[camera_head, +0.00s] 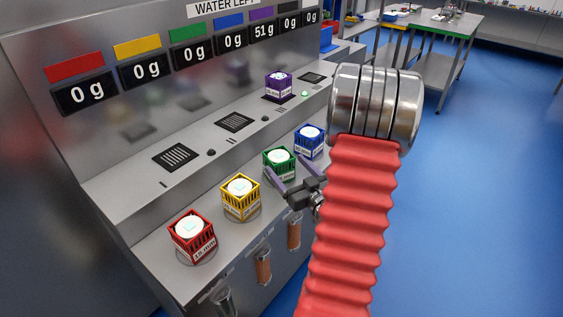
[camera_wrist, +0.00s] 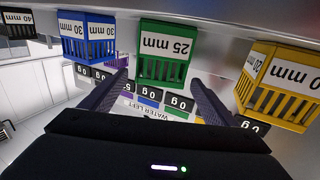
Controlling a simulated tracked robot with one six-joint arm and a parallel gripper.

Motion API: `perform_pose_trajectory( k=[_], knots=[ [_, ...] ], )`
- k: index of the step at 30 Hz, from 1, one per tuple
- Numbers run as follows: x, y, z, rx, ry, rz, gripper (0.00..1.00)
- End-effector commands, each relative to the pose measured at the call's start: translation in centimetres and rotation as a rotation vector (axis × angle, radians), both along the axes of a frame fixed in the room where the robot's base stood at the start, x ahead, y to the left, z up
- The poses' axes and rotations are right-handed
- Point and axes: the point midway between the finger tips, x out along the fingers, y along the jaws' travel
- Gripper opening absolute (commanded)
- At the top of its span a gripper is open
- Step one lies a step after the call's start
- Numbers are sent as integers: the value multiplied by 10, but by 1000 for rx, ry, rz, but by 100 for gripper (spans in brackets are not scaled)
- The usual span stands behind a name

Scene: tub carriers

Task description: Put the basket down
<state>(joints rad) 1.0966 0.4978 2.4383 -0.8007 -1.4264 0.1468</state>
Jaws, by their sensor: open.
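A green basket (camera_head: 279,164) with a white round top stands upright on the lower grey ledge. Its 25 mm label shows upside down in the wrist view (camera_wrist: 163,60). My gripper (camera_head: 287,169) is open in front of it, with its two dark fingers pointing toward its left and right sides. In the wrist view my gripper (camera_wrist: 160,82) shows a gap between each finger and the green basket; nothing is held. I cannot tell whether the fingertips reach alongside it. A purple basket (camera_head: 279,86) stands on the upper shelf below the display reading 51 g.
A blue basket (camera_head: 309,142) stands right of the green one; yellow (camera_head: 240,198) and red (camera_head: 191,238) baskets stand to its left. Displays (camera_head: 147,70) line the back panel, the others legible reading 0 g. Open blue floor (camera_head: 480,200) lies right of my red arm.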

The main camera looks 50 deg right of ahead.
Motion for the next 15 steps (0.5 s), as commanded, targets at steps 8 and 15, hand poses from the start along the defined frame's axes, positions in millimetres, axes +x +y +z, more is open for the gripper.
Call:
perform_pose_trajectory(
  k=[8,15],
  knots=[
    [-40,12,0,1,1,-3,81],
    [-57,17,0,0,0,-2,81]
  ],
)
